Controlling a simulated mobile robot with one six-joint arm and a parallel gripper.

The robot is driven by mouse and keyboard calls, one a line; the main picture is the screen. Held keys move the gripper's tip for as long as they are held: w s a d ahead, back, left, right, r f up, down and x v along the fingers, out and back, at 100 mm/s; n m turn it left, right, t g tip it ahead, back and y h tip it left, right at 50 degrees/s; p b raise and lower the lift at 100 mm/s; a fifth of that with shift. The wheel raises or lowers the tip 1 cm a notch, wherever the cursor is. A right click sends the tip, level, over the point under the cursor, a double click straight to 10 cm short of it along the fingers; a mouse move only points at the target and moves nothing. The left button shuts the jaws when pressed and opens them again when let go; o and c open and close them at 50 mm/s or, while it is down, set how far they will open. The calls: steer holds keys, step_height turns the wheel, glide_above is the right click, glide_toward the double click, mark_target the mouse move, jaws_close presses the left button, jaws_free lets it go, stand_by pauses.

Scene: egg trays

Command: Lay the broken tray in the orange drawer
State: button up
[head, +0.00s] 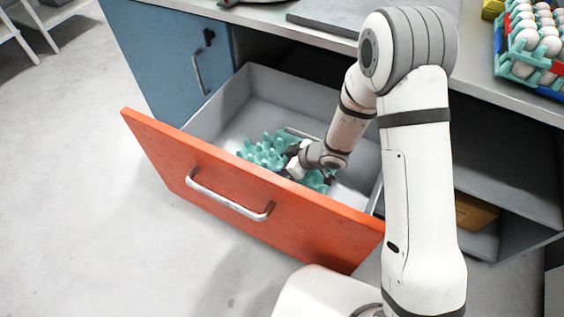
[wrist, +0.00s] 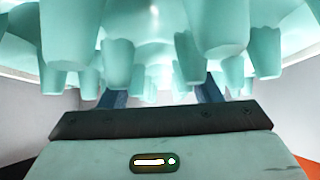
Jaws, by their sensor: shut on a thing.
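The orange drawer (head: 250,206) stands pulled open, with grey inner walls and a silver handle on its front. The teal egg tray (head: 262,150) is inside the drawer, low down, partly hidden by my arm. My gripper (head: 302,163) is down inside the drawer and shut on the tray; its fingertips are hard to make out in the head view. In the wrist view the tray (wrist: 215,35) fills the top, its knobbed cups hanging close over the gripper (wrist: 160,95). I cannot tell whether the tray touches the drawer floor, nor see where it is broken.
The grey countertop (head: 478,88) runs above the drawer. A tray of white eggs (head: 535,45) stands on it at the far right. A blue cabinet door (head: 165,50) is left of the drawer. An open shelf with a brown box (head: 474,212) is at the right.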

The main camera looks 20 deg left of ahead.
steer(key=shift+f, duration=0.15)
steer(key=shift+f+b, duration=0.55)
steer(key=shift+f, duration=0.15)
steer(key=o, duration=1.3)
steer(key=p+v, duration=0.3)
steer(key=v, duration=0.5)
steer(key=shift+a+r, duration=0.1)
steer(key=shift+a, duration=0.05)
step_height(320, 180, up, 38)
steer(key=p, duration=3.7)
steer(key=shift+f, duration=0.2)
